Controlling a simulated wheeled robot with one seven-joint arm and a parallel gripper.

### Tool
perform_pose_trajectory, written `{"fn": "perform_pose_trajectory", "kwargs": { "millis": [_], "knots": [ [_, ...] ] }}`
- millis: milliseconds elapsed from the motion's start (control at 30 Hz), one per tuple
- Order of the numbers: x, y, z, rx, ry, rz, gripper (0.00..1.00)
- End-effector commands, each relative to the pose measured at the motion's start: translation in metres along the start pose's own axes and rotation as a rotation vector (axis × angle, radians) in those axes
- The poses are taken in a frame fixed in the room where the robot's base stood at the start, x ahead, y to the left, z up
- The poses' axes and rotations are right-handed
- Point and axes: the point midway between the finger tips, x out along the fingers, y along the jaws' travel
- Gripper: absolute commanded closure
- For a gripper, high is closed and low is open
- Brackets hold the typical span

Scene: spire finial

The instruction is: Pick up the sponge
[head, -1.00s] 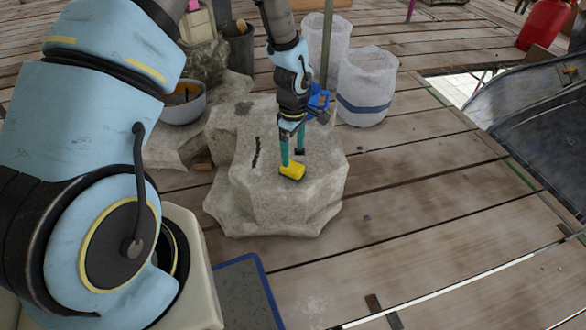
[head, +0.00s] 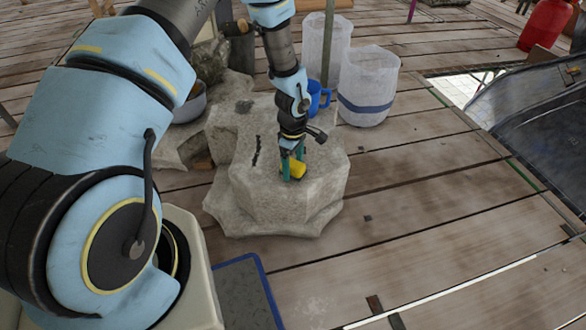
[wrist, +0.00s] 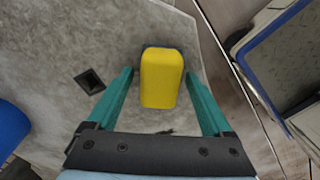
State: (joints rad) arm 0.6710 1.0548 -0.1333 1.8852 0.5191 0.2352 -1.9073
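The yellow sponge (head: 297,171) lies on top of the pale stone block (head: 265,195). In the wrist view the sponge (wrist: 162,78) sits between the two green fingers of my gripper (wrist: 158,85), with a gap on each side. A darker edge shows at the sponge's far end. My gripper (head: 293,168) points down at the block, its fingers open around the sponge and not closed on it. In the head view a finger covers part of the sponge.
A blue mug (head: 318,97) stands on the block behind my gripper. White sacks (head: 367,88) stand behind it. A small dark square (wrist: 90,82) lies left of the fingers.

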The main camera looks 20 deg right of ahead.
Motion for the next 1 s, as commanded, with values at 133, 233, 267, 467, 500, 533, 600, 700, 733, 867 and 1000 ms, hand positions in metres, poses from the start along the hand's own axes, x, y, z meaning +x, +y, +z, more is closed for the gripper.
{"fn": "perform_pose_trajectory", "kwargs": {
  "millis": [133,233,267,467,500,533,600,700,733,867,1000],
  "knots": [
    [-0.0001,-0.0001,0.0000,0.000,0.000,0.000,0.33],
    [-0.0002,-0.0001,0.0001,0.000,0.000,0.000,0.45],
    [-0.0002,-0.0001,0.0001,0.000,0.000,0.000,0.48],
    [-0.0002,-0.0001,0.0001,0.000,0.000,0.000,0.71],
    [-0.0002,-0.0001,0.0001,0.000,0.000,0.000,0.75],
    [-0.0002,-0.0001,0.0001,0.000,0.000,0.000,0.79],
    [-0.0002,-0.0001,0.0000,0.000,0.000,0.000,0.86],
    [-0.0002,-0.0001,0.0001,0.000,0.000,0.000,0.98],
    [-0.0002,-0.0001,0.0001,0.000,0.000,0.000,1.00],
    [-0.0003,-0.0001,0.0001,0.000,0.000,0.000,1.00],
    [-0.0003,-0.0001,0.0000,0.000,0.000,0.000,1.00]
  ]
}}
